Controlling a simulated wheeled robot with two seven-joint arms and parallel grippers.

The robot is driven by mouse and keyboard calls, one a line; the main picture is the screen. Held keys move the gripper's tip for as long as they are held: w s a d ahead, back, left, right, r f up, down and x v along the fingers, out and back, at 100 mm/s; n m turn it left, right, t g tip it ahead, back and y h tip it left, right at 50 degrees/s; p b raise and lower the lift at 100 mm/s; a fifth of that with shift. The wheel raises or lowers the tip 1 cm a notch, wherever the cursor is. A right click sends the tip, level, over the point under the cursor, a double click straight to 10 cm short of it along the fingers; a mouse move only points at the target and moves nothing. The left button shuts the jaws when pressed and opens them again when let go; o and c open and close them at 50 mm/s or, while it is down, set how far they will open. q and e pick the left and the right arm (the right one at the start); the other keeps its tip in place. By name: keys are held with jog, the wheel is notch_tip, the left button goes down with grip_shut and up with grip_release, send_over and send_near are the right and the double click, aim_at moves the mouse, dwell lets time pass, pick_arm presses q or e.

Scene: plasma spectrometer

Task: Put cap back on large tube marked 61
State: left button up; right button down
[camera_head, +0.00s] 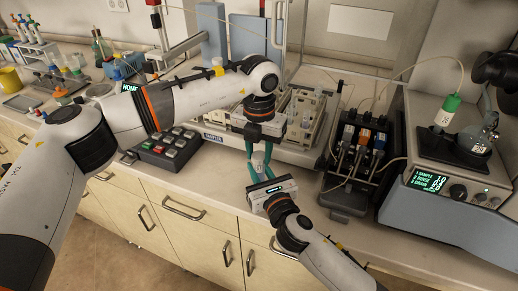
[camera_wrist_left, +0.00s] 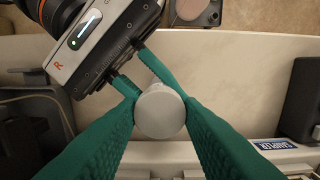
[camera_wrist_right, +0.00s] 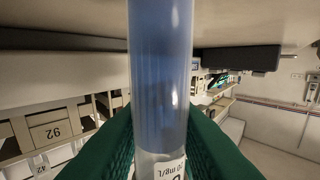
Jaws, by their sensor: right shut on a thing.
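My right gripper (camera_head: 262,155) is shut on a large upright tube, its fingers on either side of it. In the right wrist view the tube (camera_wrist_right: 160,80) looks clear with blue inside, and its white label is only partly in view, so its number cannot be read. My left gripper (camera_head: 265,128) is directly above my right one. In the left wrist view a round pale cap (camera_wrist_left: 160,110) sits between my left fingers, seen from above, at the tube's top. My left fingers are open around the cap with little gap. Whether the cap is fully seated is hidden.
Behind the grippers stands a tube rack (camera_head: 302,108) on a white balance-like unit. A black device with coloured clips (camera_head: 362,135) and the spectrometer (camera_head: 450,185) stand to the right, a keypad (camera_head: 168,148) to the left. The counter's front edge is below the grippers.

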pick_arm(q)
jog(key=c, duration=0.6)
jog(key=shift+o, duration=0.2)
jog(key=shift+m, duration=1.1)
jog(key=o, duration=1.1)
jog(key=shift+o, duration=0.2)
notch_tip(320, 180, up, 12)
